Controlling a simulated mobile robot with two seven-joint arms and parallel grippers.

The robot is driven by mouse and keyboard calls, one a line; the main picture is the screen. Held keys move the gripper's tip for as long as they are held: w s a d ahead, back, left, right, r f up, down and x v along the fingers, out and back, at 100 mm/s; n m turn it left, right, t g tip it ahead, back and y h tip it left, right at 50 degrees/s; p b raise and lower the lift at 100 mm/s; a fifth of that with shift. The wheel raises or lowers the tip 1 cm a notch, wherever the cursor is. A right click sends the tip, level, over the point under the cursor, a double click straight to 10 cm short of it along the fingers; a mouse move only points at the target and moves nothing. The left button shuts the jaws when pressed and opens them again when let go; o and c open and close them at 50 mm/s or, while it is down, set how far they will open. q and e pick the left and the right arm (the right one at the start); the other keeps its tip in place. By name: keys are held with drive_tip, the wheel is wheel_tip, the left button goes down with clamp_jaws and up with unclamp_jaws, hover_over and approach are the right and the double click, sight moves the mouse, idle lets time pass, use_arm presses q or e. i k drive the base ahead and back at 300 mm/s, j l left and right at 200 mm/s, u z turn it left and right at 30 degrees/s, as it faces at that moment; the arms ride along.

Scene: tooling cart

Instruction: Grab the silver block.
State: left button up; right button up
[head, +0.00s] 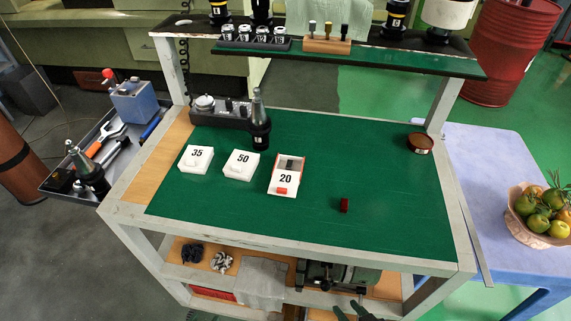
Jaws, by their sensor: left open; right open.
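I cannot clearly make out a silver block. A white box marked 20 (284,189) stands open on the green mat, with red at its rim and a small dark grey piece (290,165) in its far part, too small to identify. A small dark red block (344,205) lies on the mat to the right of that box. White boxes marked 35 (196,159) and 50 (241,164) look closed, to the left of it.
A dark bottle-shaped tool holder (260,122) stands behind the boxes near a grey device (205,106). A round brown tin (420,143) sits at the back right. A raised shelf (350,57) spans the back. The mat's front and right (400,210) are clear.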

sight(289, 165)
drive_tip(key=j, duration=0.65)
drive_tip(key=k+j, duration=0.1)
drive_tip(key=j, duration=0.5)
